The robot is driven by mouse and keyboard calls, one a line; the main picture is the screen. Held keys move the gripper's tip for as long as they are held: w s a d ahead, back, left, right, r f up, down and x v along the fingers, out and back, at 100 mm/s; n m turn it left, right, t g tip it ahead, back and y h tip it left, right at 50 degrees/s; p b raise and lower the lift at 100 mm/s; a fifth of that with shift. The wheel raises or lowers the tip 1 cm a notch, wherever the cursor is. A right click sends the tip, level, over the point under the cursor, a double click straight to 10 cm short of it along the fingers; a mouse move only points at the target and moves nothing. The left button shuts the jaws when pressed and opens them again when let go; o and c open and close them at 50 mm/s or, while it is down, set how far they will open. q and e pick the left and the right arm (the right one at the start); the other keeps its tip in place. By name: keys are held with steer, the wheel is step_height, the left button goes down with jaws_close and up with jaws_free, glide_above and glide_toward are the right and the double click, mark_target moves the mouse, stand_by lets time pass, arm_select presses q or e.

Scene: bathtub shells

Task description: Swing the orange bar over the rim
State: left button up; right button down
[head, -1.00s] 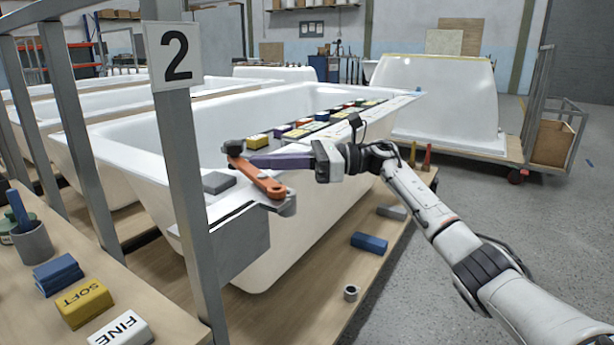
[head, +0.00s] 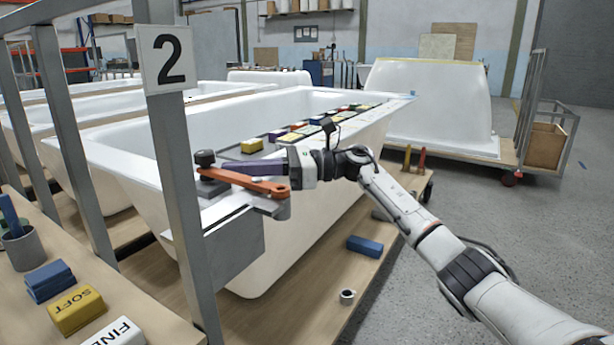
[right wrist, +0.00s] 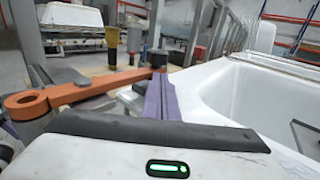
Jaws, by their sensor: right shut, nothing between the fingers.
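The orange bar (head: 252,183) has a ring end at a grey bracket (head: 268,205) beside the bathtub's near corner, and a black knob (head: 205,159) at its other end. In the head view the bar runs left from the bracket across the bathtub rim (head: 125,165). My right gripper (head: 230,167) is shut and empty. Its purple fingers lie just behind the bar, tips close to the knob; contact is hard to tell. The right wrist view shows the bar (right wrist: 85,89) left of the fingers (right wrist: 158,85) and the knob (right wrist: 157,59) at their tips. My left gripper is out of view.
A grey upright post with a number 2 sign (head: 165,60) stands left of the bar. A grey block (head: 210,188) is by the bar's knob end. Several coloured blocks (head: 252,146) line a board across the tub. A blue block (head: 365,246) lies on the wooden platform.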

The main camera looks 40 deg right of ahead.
stand_by(0.3)
steer(key=p+v, duration=0.1)
steer(key=v, duration=0.9)
steer(key=shift+s+d, duration=0.1)
